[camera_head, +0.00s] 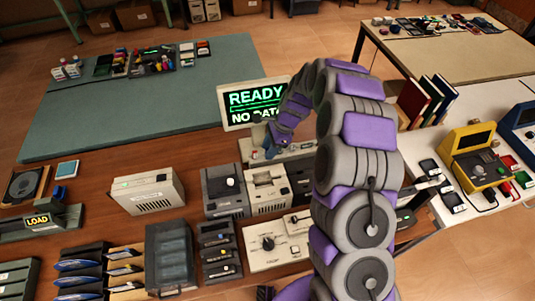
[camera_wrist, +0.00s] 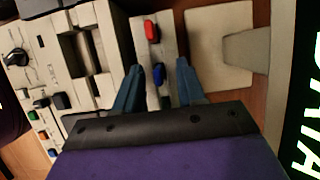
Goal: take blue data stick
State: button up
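In the wrist view a small blue data stick (camera_wrist: 159,74) stands in a narrow pale grey holder (camera_wrist: 166,50). A red stick (camera_wrist: 151,31) sits further up the same holder. My gripper (camera_wrist: 160,67) is open, with one blue-grey finger on each side of the holder at the blue stick. I cannot tell whether the fingers touch it. In the head view my arm bends down to the bench in front of the monitor (camera_head: 254,104), where the gripper is small and partly hidden; the blue stick cannot be made out there.
The monitor reads "READY NO DATA"; its stand (camera_wrist: 247,52) is right of the holder in the wrist view. Beige devices (camera_head: 267,189) with slots and knobs crowd the bench near the gripper. A yellow device (camera_head: 474,160) stands on the right-hand table. The green mat (camera_head: 150,105) is mostly clear.

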grip_shut()
dwell(0.3)
dwell(0.3)
jog(key=shift+r, duration=0.15)
